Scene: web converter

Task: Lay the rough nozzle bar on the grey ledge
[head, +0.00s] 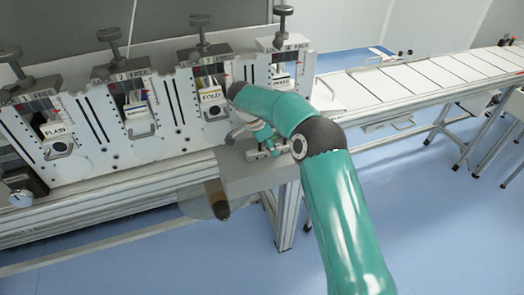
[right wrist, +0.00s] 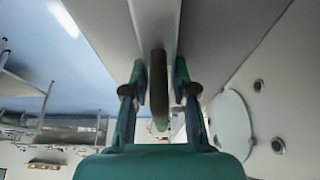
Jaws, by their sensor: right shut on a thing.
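My right gripper (head: 256,148) is over the grey ledge (head: 262,178), in front of the machine's slotted panel. In the right wrist view its two fingers (right wrist: 160,80) are shut on a narrow, rounded grey-brown piece, which I take for the rough nozzle bar (right wrist: 160,95). In the head view the gripper and arm largely hide the bar, and I cannot tell whether it touches the ledge. A pale surface (right wrist: 150,20) lies just beyond the fingertips in the wrist view. My left gripper is not in view.
The panel holds several numbered stations, with labels such as PLAIN (head: 58,130) and FOLD (head: 211,96) and knobs on top. A long white conveyor (head: 430,80) runs right. Blue floor is open in front.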

